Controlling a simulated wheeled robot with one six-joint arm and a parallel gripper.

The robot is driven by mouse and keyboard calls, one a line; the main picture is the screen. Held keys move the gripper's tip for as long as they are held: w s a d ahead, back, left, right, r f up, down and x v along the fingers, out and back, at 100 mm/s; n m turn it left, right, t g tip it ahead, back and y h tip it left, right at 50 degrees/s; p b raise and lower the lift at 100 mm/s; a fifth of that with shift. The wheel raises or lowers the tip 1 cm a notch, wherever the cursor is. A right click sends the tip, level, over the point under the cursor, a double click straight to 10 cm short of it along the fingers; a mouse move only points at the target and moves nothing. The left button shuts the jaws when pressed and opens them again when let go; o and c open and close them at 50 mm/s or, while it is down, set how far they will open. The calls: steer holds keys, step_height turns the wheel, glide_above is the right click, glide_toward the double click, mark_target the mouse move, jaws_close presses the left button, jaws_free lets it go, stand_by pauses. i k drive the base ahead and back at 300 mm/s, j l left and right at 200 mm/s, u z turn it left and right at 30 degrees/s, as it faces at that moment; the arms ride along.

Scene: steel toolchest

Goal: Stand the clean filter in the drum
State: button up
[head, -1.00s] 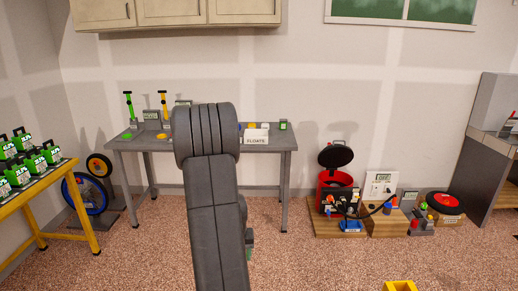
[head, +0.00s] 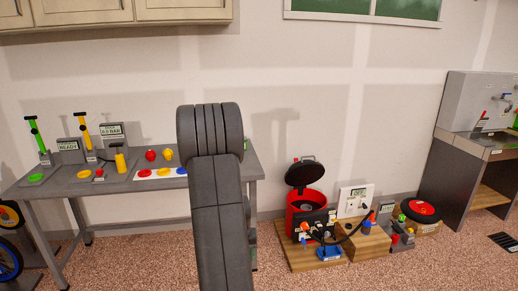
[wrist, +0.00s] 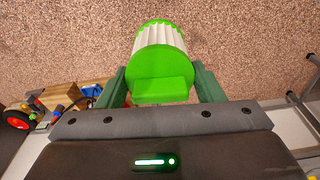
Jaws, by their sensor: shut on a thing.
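My gripper (wrist: 160,84) is shut on the clean filter (wrist: 160,50) in the wrist view. The filter has white pleated sides and a green end cap with a green block between the fingers. It is held over the speckled floor, apart from any surface. In the head view my arm hides the gripper and nearly all of the filter. The red drum (head: 292,222) stands right of my arm in the head view, on a wooden base. Its black lid (head: 304,173) is tilted open. The inside of the drum cannot be made out clearly.
A grey table (head: 120,190) with pumps and coloured discs stands at the left, partly behind my arm. A socket panel (head: 355,200), a hose and small boxes crowd the drum's right side. A red wheel (head: 421,207) and a sink bench (head: 470,150) stand farther right. The floor in front is clear.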

mark_target(305, 210)
steer(key=i+l+z, duration=0.1)
steer(key=i+z, duration=0.75)
steer(key=i+j+z, duration=0.25)
steer(key=i+z, duration=0.15)
steer(key=i, duration=0.15)
steer(key=i+l+z, duration=0.2)
steer(key=i+z, duration=0.7)
steer(key=i+j+z, duration=0.15)
steer(key=i+z, duration=0.35)
steer(key=i+u, duration=0.35)
steer(key=i+l+u, duration=0.2)
steer(key=u, duration=3)
steer(key=l, duration=0.1)
